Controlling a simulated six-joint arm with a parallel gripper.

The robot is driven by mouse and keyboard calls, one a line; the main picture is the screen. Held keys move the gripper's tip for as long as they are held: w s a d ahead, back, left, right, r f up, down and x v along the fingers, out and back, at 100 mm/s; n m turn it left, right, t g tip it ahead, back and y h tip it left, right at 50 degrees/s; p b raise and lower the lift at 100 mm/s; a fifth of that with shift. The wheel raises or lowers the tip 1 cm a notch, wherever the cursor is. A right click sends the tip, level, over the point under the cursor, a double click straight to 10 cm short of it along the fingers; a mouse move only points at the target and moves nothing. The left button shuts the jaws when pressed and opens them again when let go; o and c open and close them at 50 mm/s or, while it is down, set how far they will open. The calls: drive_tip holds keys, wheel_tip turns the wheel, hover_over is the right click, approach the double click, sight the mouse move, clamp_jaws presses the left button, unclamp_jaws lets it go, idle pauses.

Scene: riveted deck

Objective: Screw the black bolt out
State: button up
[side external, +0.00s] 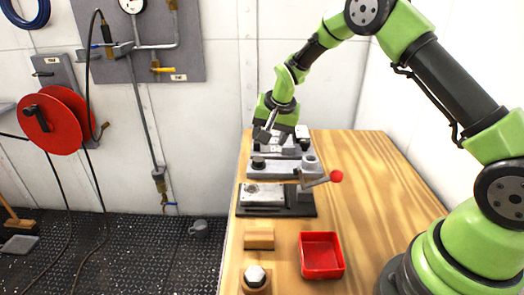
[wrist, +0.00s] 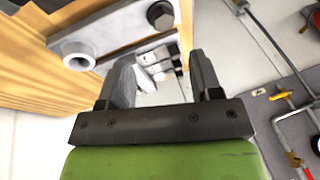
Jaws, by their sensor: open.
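A black bolt (side external: 258,162) sits at the left end of a grey metal plate (side external: 284,170) on the wooden bench. In the wrist view a black round bolt head (wrist: 160,14) shows at the top edge, on a grey plate, probably the same bolt. My gripper (side external: 266,133) is above and behind the plate, tilted, apart from the bolt. In the wrist view my gripper (wrist: 162,78) has its two fingers spread. A pale grey part shows between and beyond the fingers; I cannot tell whether it is near them. No held bolt shows.
In front are a black base (side external: 300,207), a wooden block (side external: 259,238), an empty red tray (side external: 321,256) and a silver hex piece (side external: 255,276) in a wooden holder. The bench's right side is clear.

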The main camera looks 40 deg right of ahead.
sight(259, 159)
drive_tip(key=w+f+m, duration=0.1)
drive_tip(key=f+m, duration=0.2)
drive_tip(key=m, duration=0.4)
drive_tip(key=w+f+m+y, duration=0.1)
drive_tip(key=f+m, duration=0.2)
drive_tip(key=m, duration=0.5)
drive_tip(key=w+f+m, duration=0.2)
drive_tip(key=f+m, duration=0.1)
drive_tip(key=m, duration=0.4)
drive_tip(key=shift+d+m+y, duration=0.3)
drive_tip(key=shift+m+y, duration=0.1)
drive_tip(key=c, duration=0.9)
